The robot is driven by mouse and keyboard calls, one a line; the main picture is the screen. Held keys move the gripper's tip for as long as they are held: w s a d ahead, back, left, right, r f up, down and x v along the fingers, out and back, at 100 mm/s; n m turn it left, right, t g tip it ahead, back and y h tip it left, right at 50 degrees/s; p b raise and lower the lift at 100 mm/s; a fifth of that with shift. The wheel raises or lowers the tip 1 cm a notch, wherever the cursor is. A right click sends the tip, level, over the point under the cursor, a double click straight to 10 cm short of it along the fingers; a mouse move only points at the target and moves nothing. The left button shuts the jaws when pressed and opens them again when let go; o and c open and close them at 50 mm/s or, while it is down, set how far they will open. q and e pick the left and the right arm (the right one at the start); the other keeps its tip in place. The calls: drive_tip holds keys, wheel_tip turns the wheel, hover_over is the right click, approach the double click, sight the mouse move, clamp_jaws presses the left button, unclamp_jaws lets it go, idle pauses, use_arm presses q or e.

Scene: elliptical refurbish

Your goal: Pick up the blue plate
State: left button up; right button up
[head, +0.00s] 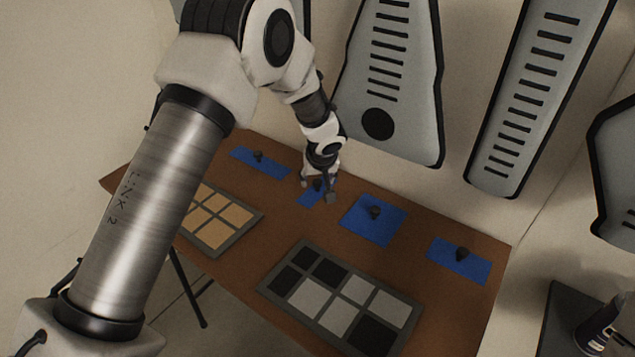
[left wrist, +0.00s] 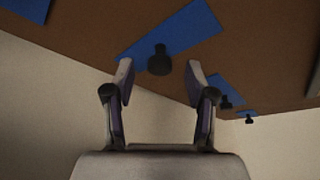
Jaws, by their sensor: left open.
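Several blue plates, each with a black knob, lie in a row along the back of the brown table. My left gripper (head: 318,191) is open over the second plate from the left (head: 308,199), pointing down. In the left wrist view, that blue plate (left wrist: 190,27) lies beyond the fingers, and its black knob (left wrist: 160,60) shows between and just ahead of the open fingertips (left wrist: 159,72). I cannot tell how high the fingers are above the plate. The other plates are at the far left (head: 270,168), right of the gripper (head: 358,228) and at the right end (head: 446,256).
A grey tray with black and light squares (head: 268,291) lies at the table's front, and one with tan squares (head: 232,239) lies left, partly behind my arm. Bare brown table (head: 290,218) lies between. Large grey slotted panels (head: 412,40) stand close behind the table.

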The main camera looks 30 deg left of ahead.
use_arm(q)
drive_tip(key=shift+x, duration=1.2)
drive_tip(key=shift+d, duration=0.1)
drive_tip(key=shift+c, duration=0.3)
drive_tip(key=shift+s+r, duration=0.1)
drive_tip(key=c, duration=0.9)
